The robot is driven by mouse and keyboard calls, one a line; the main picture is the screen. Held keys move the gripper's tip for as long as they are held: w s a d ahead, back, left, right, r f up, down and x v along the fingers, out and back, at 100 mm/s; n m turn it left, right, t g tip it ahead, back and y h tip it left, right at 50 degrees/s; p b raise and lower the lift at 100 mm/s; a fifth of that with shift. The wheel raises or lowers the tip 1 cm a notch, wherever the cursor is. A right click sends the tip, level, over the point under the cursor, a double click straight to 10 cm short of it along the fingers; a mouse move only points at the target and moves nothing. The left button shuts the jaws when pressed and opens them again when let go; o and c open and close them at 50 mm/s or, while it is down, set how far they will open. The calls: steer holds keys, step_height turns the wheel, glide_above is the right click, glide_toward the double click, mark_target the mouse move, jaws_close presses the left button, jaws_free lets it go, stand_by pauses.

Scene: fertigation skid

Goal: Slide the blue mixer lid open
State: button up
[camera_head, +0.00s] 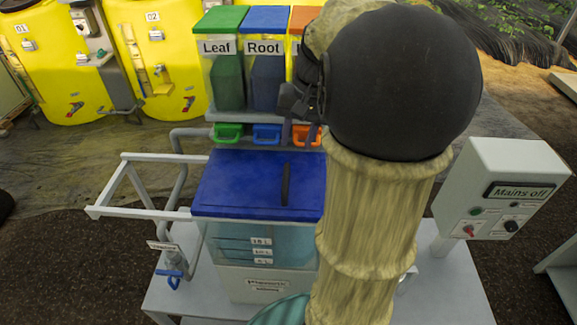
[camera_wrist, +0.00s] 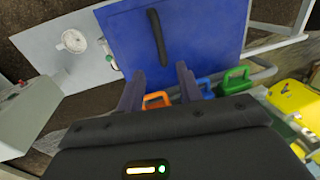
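The blue mixer lid (camera_head: 240,180) lies flat over the clear mixer tank (camera_head: 290,243), with a dark bar handle (camera_head: 286,184) standing on its right part. The lid also fills the top of the wrist view (camera_wrist: 205,40), with its handle (camera_wrist: 157,37) upright in the picture. My gripper (camera_head: 298,100) is over the back side of the tank, near the dispensers, and my arm hides the lid's right edge. In the wrist view the two fingers of my gripper (camera_wrist: 159,88) are apart and empty. They point toward the lid's near edge and are clear of the handle.
A white rail frame (camera_head: 124,186) extends left of the lid. Leaf (camera_head: 223,70) and Root (camera_head: 265,75) bins stand behind, above green, blue and orange handles (camera_wrist: 157,99). A "Mains off" box (camera_head: 507,185) is at right. A blue valve (camera_head: 172,274) sits front left.

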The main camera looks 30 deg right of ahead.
mark_target(287, 173)
steer(key=f, duration=0.3)
steer(key=a+f+p, duration=0.1)
steer(key=f, duration=0.2)
steer(key=w+f, duration=0.1)
steer(key=f, duration=0.3)
steer(key=shift+w+a, duration=0.1)
steer(key=shift+a, duration=0.25)
jaws_close()
